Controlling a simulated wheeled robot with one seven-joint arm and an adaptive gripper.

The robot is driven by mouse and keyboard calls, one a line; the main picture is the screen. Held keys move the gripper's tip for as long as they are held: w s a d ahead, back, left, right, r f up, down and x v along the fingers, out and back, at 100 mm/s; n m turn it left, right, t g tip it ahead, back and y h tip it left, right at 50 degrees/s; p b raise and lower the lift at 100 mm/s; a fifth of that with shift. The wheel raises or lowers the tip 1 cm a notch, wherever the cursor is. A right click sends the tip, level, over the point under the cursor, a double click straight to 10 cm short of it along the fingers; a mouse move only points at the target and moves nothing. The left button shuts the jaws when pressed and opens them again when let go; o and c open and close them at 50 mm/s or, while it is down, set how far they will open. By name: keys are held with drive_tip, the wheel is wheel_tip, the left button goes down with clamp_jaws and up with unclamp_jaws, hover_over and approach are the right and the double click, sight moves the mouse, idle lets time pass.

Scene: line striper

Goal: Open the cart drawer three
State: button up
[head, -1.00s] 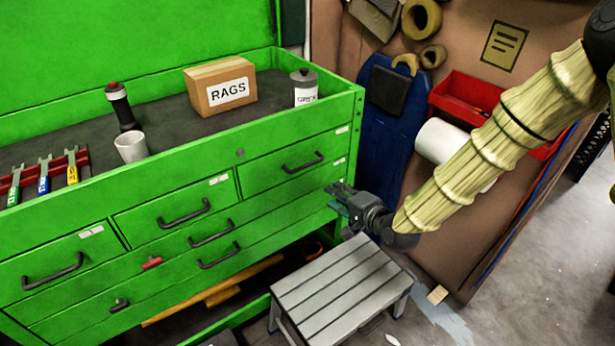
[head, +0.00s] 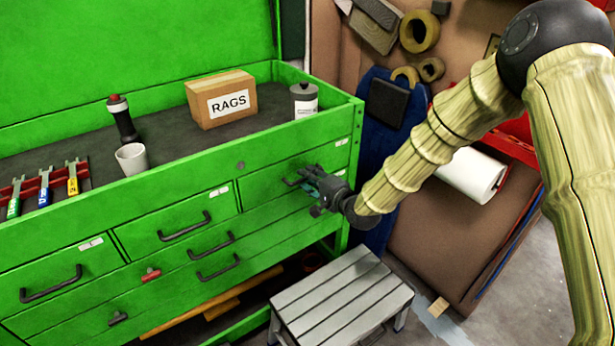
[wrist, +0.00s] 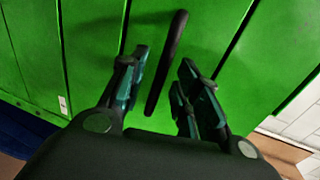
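The green cart has a top row of three drawers, all flush with the front. The right drawer of that row (head: 262,187) has a black bar handle (head: 290,181), partly hidden by my gripper (head: 313,190) in the head view. In the wrist view the handle (wrist: 166,62) runs up between the two teal-padded fingers of my gripper (wrist: 160,85). The fingers are open, one on each side of the bar, with gaps showing. The handle's lower end lies between the fingers; its upper end extends beyond them.
A grey slatted step stool (head: 340,296) stands on the floor just below my gripper. The middle drawer handle (head: 184,228) and lower handles are to the left. A rags box (head: 222,100), a white cup (head: 131,158) and a grey canister (head: 304,103) stand on the cart top.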

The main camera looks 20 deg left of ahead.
drive_tip(key=shift+w+a+f, duration=0.15)
drive_tip(key=shift+w+a, duration=0.25)
drive_tip(key=shift+a, duration=0.15)
clamp_jaws()
